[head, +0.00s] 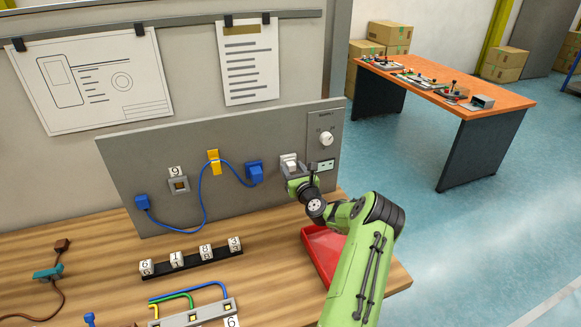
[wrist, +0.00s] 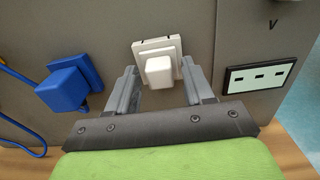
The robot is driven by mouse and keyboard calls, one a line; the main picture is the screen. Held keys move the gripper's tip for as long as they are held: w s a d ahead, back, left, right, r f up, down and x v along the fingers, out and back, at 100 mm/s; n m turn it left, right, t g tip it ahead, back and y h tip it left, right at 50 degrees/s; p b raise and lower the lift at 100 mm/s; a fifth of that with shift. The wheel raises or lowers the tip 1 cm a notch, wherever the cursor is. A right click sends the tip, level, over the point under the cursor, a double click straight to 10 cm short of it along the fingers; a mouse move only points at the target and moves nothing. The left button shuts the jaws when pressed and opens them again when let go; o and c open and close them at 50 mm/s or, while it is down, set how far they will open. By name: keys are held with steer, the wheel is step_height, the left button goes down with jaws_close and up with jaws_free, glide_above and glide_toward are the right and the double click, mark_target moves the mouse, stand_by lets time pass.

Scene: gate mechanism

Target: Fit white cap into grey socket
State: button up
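The white cap (wrist: 160,71) sits on a pale square plate (wrist: 143,46) on the upright grey panel. In the head view the white cap (head: 291,166) shows at the panel's right part, just above my gripper (head: 298,181). In the wrist view my gripper (wrist: 159,66) is open, with one finger on each side of the cap and a visible gap to it. A grey square socket (head: 171,187) with a dark brownish opening is on the panel further left, below a cube marked 9. My gripper is well to the right of that socket.
A blue plug (head: 254,172) is left of the cap, its cable looping past a yellow clip (head: 213,161). A control plate with a knob (head: 326,138) is at the right. Below are a red tray (head: 314,256) and a rack of numbered cubes (head: 190,263).

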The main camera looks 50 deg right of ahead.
jaws_close()
steer(key=shift+f, duration=0.1)
steer(key=shift+s+a, duration=0.15)
steer(key=shift+s, duration=0.1)
steer(key=shift+b+v, duration=0.45)
steer(key=shift+v, duration=2.1)
